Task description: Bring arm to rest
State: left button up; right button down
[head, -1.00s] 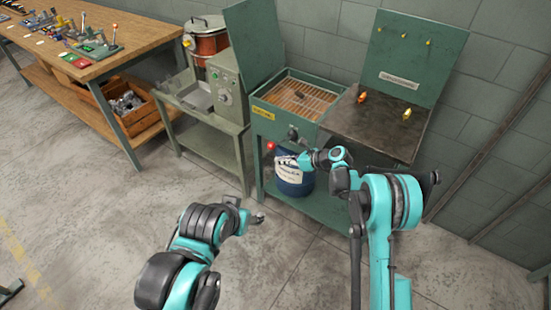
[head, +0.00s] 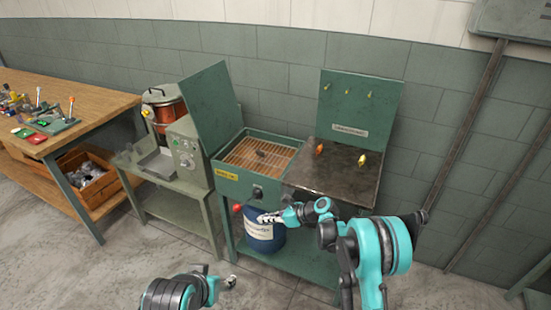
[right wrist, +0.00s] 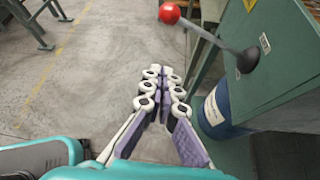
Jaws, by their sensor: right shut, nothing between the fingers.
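My right gripper (head: 268,217) is in front of the green cabinet, above and before the blue drum (head: 262,238). In the right wrist view my right gripper (right wrist: 162,76) shows its fingers closed together at the tips, with nothing between them. A lever with a red knob (right wrist: 169,13) and a black end stands out from the cabinet near it; the red knob also shows in the head view (head: 238,208). My left gripper (head: 230,282) is low, over the floor at the bottom of the head view, small and partly cut off by the arm.
The green cabinet holds a wire-grid tray (head: 262,158) with a dark piece on it. Beside it is a dark plate (head: 335,172) with two small coloured fittings. A coiler machine (head: 180,150) and a wooden workbench (head: 90,112) stand left. The floor in front is clear.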

jog(key=s+d+r+n+t+h, duration=0.1)
jog(key=s+d+r+n+h, duration=0.2)
jog(key=s+d+r+n, duration=0.35)
jog(key=s+d+r+n+t+h, duration=0.1)
jog(key=s+d+r+n+h, duration=0.25)
jog(key=s+d+r, duration=0.5)
jog(key=s+d+n+t+h, duration=0.1)
jog(key=s+d+n+h, duration=0.1)
jog(key=s+d+n, duration=0.4)
jog(key=s+d+r+n+t+h, duration=0.1)
jog(key=s+d+n+h, duration=0.2)
jog(key=s, duration=0.9)
jog(key=d+n, duration=0.3)
jog(key=n, duration=0.1)
jog(key=shift+r, duration=0.15)
